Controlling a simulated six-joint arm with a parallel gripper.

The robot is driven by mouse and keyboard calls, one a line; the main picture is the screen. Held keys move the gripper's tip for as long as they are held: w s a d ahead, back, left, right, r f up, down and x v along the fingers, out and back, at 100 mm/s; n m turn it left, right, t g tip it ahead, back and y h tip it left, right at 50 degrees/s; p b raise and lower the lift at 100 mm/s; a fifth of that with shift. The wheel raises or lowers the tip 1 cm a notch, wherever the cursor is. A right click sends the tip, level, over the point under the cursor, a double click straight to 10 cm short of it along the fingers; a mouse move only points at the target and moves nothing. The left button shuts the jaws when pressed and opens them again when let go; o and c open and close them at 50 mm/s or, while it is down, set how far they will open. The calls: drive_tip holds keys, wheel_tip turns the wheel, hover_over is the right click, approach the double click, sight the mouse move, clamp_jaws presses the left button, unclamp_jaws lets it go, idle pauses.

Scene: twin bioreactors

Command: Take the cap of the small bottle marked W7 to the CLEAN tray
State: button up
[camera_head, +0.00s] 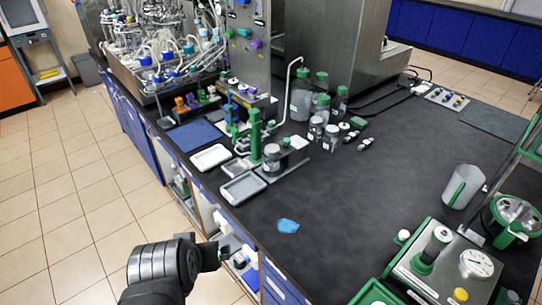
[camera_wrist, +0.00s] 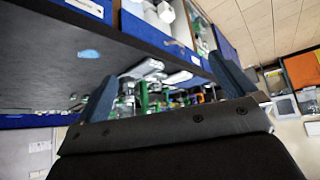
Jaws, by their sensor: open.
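My gripper (camera_head: 226,252) is in front of the bench's front edge in the head view, with nothing in it. In the wrist view its two fingers stand wide apart, with an empty gap (camera_wrist: 163,86) between them. Two small bottles with pale caps, a left one (camera_head: 315,131) and a right one (camera_head: 331,138), stand on the bench. Their markings are too small to read, so I cannot tell which is W7. A white tray (camera_head: 211,157) and a grey tray (camera_head: 243,188) lie near the front edge. I cannot read CLEAN on either.
Tall green-capped bottles (camera_head: 301,97) stand behind the small ones. A green stand (camera_head: 256,140) rises beside the trays. A blue piece (camera_head: 288,226) lies on the dark bench top (camera_head: 370,200), whose middle is clear. A clear jug (camera_head: 462,187) stands at the right.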

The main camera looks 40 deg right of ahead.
drive_tip(key=shift+c, duration=0.4)
drive_tip(key=c, duration=0.6)
drive_tip(key=w+d+r+m+g, duration=0.25)
drive_tip(key=w+d+r, duration=0.45)
drive_tip(key=d, duration=0.5)
drive_tip(key=w+d+r+m+g, duration=0.1)
drive_tip(key=w+d+r+m, duration=0.3)
drive_tip(key=w+d, duration=0.65)
hover_over(272, 148)
drive_tip(key=a, duration=0.3)
wheel_tip(272, 148, down, 11)
drive_tip(key=shift+m+g, duration=0.45)
drive_tip(key=shift+s+d+x, duration=0.1)
drive_tip(key=shift+s+x, duration=0.05)
drive_tip(key=shift+x, duration=0.8)
drive_tip(key=shift+s+d+x, duration=0.15)
drive_tip(key=shift+s+x, duration=0.05)
drive_tip(key=shift+x, duration=0.8)
drive_tip(key=shift+s+d+x, duration=0.1)
drive_tip(key=shift+s+x, duration=0.05)
drive_tip(key=shift+x, duration=0.8)
